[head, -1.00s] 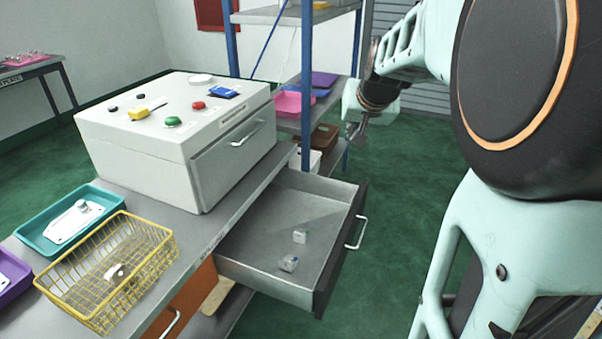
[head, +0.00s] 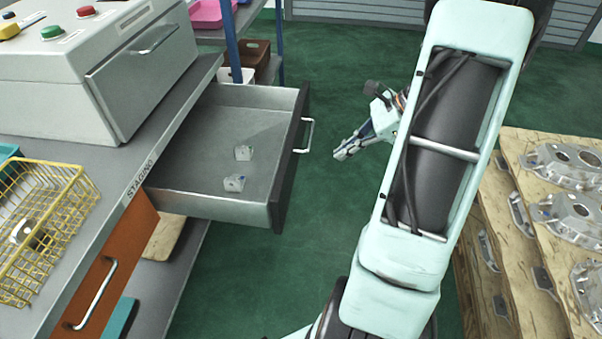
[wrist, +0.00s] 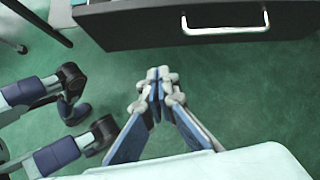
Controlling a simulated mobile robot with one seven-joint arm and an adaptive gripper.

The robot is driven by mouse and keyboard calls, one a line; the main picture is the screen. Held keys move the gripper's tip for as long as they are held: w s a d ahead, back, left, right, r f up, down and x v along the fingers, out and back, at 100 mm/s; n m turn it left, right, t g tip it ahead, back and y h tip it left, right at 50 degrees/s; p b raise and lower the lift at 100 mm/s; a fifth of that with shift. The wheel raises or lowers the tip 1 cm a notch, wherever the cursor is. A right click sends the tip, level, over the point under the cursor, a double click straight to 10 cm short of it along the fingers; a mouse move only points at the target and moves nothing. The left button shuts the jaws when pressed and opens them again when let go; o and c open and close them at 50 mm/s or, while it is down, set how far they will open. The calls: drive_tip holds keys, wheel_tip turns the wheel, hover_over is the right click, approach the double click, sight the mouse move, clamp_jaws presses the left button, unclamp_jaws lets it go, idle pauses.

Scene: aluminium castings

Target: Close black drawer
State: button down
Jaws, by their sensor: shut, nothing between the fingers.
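The black drawer (head: 291,160) is pulled out from under the grey bench top, its dark front facing right with a silver handle (head: 309,135). Two small pale parts lie inside it on the grey drawer floor. My gripper (head: 340,155) is right of the handle, apart from it, over the green floor. In the wrist view the dark drawer front (wrist: 150,25) and its handle (wrist: 225,30) show at the top. My gripper's fingertips (wrist: 158,75) are together and empty, below and left of the handle in that picture, not touching it.
An orange drawer (head: 100,270) below the bench is shut. A yellow wire basket (head: 40,225) and a grey box unit (head: 110,75) stand on the bench. Castings (head: 575,165) on wooden pallets stand at the right. Green floor lies open between.

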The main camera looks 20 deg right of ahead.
drive_tip(key=f+m+y, duration=0.1)
drive_tip(key=m, duration=0.1)
drive_tip(key=b, duration=0.4)
approach(291, 173)
drive_tip(key=shift+t, duration=0.4)
drive_tip(key=shift+s+f+x, duration=0.1)
drive_tip(key=shift+s+x, duration=0.1)
drive_tip(key=shift+x, duration=0.85)
drive_tip(key=shift+s+f+x, duration=0.1)
drive_tip(key=shift+s+x, duration=0.05)
drive_tip(key=shift+x, duration=0.85)
drive_tip(key=shift+s+f+x, duration=0.1)
drive_tip(key=shift+s+x, duration=0.1)
drive_tip(key=shift+x, duration=0.85)
drive_tip(key=shift+a, duration=0.15)
drive_tip(key=shift+w+a, duration=0.25)
drive_tip(key=w+a+p, duration=0.1)
drive_tip(key=w+a, duration=0.5)
drive_tip(key=a, duration=0.3)
drive_tip(key=w+a+p, duration=0.2)
drive_tip(key=w+a, duration=0.4)
drive_tip(key=a, duration=0.3)
drive_tip(key=w+a+p, duration=0.2)
drive_tip(key=w+a, duration=0.5)
drive_tip(key=a, duration=0.3)
drive_tip(key=shift+w+a+r, duration=0.15)
drive_tip(key=shift+a, duration=0.05)
drive_tip(key=shift+a+r, duration=0.1)
